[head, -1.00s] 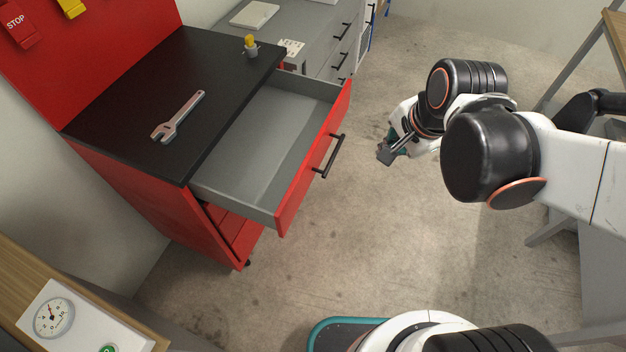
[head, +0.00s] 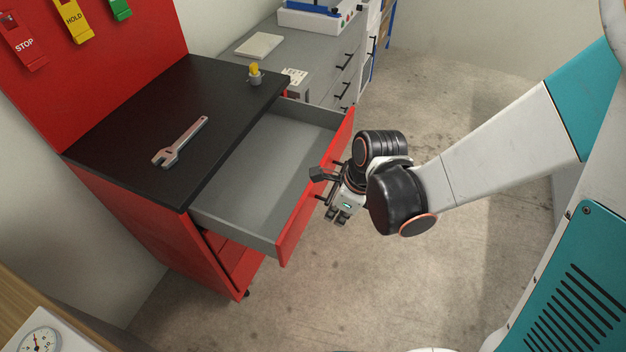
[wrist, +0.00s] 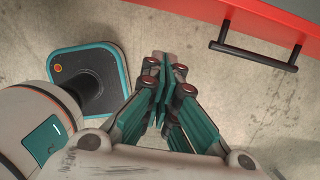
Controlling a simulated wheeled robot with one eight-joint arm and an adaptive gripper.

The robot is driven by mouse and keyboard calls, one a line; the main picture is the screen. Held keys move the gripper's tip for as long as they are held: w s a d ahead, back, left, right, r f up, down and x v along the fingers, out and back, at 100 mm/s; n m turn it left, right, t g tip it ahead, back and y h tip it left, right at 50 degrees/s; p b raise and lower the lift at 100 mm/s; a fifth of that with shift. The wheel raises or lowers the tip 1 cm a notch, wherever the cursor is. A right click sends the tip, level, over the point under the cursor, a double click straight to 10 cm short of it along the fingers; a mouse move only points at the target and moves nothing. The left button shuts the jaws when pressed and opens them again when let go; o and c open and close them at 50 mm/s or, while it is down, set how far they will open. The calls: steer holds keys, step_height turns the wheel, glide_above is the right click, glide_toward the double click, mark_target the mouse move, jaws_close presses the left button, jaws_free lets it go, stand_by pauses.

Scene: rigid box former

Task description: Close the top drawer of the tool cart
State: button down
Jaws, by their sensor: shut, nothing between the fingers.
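The red tool cart (head: 130,215) stands at the left with a black top. Its top drawer (head: 262,178) is pulled well out and its grey inside is empty. In the wrist view, the drawer's red front (wrist: 270,22) and black bar handle (wrist: 252,55) are at the upper right. My gripper (wrist: 165,65) is shut and empty, over bare floor to the left of the handle and apart from it. In the head view, my gripper (head: 337,215) is just outside the drawer front, and my wrist hides most of the handle.
A grey drawer cabinet (head: 310,55) stands behind the cart. A gauge (head: 40,342) is at the lower left. The floor (head: 310,300) in front of the cart is clear.

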steer(key=w+a+f+b, duration=0.2)
steer(key=a+f+b, duration=0.1)
steer(key=a+f, duration=0.2)
steer(key=shift+x, duration=0.8)
